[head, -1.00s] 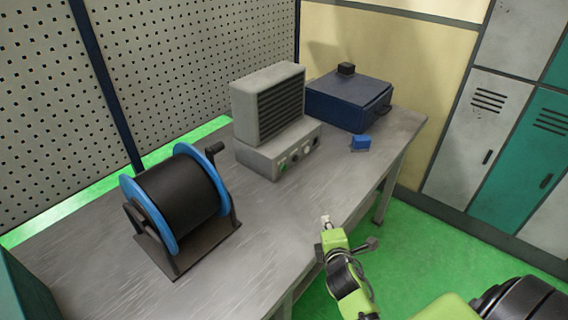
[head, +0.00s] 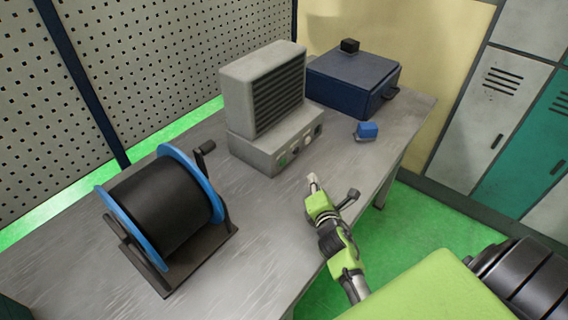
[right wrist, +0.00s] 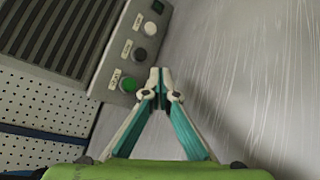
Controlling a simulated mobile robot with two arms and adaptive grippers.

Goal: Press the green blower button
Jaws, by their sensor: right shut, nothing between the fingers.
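The grey blower (head: 264,95) stands on the workbench, with a row of controls on its base's front panel. The green button (head: 282,161) is at the left end of that panel. In the right wrist view the round green button (right wrist: 128,84) sits just left of my fingertips, apart from them. My right gripper (head: 312,180) is shut and empty, over the bench in front of the panel. Its closed tips (right wrist: 160,72) also show in the right wrist view. My left gripper is not in view.
A black cable spool with blue rims (head: 165,210) stands on the bench at left. A dark blue box (head: 350,85) and a small blue object (head: 367,130) are at the back right. White and dark knobs (right wrist: 145,40) sit beside the green button. The bench (head: 255,235) between spool and gripper is clear.

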